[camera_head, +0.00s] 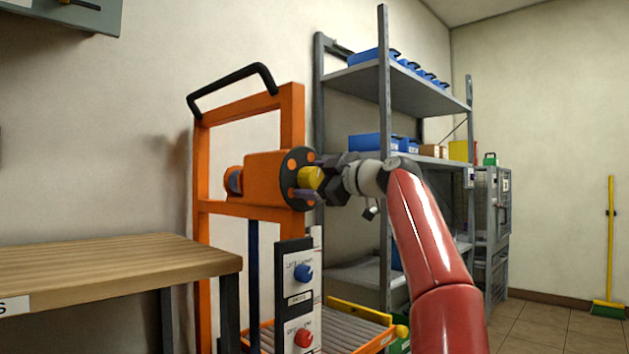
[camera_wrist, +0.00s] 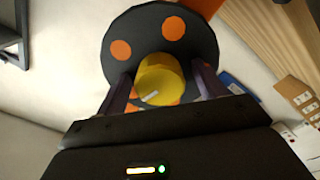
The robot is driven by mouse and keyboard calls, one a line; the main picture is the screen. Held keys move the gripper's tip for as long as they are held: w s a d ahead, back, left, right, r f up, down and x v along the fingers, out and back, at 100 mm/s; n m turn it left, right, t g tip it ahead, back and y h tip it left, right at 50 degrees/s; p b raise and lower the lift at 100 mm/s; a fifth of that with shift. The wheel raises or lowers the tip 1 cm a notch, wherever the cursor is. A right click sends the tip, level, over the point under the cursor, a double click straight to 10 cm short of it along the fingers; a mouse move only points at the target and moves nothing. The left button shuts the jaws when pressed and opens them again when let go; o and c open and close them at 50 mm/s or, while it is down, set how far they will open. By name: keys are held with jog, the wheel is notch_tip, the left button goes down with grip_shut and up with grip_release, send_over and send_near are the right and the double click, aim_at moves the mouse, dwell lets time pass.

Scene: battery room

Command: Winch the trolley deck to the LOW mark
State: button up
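The orange trolley (camera_head: 203,240) stands left of centre in the head view. Its orange winch housing (camera_head: 272,178) carries a black disc (camera_head: 297,170) with orange dots and a yellow crank knob (camera_head: 311,178). The disc (camera_wrist: 205,50) and knob (camera_wrist: 160,78) also fill the middle of the wrist view. My gripper (camera_wrist: 163,80) has one finger on each side of the knob; whether both press on it cannot be told. The roller deck (camera_head: 345,332) is low at the bottom edge, partly cut off. The LOW mark cannot be made out.
A wooden bench (camera_head: 110,262) is at left. Grey shelving (camera_head: 385,90) with blue bins is behind. Open floor (camera_head: 545,325) shows at far right, beside a yellow broom (camera_head: 610,250).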

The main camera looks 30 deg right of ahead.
jog(key=shift+s+d+f+b, duration=0.1)
jog(key=shift+s+d+b, duration=0.1)
jog(key=shift+s+b, duration=0.15)
jog(key=b+v, duration=0.2)
jog(key=v, duration=0.5)
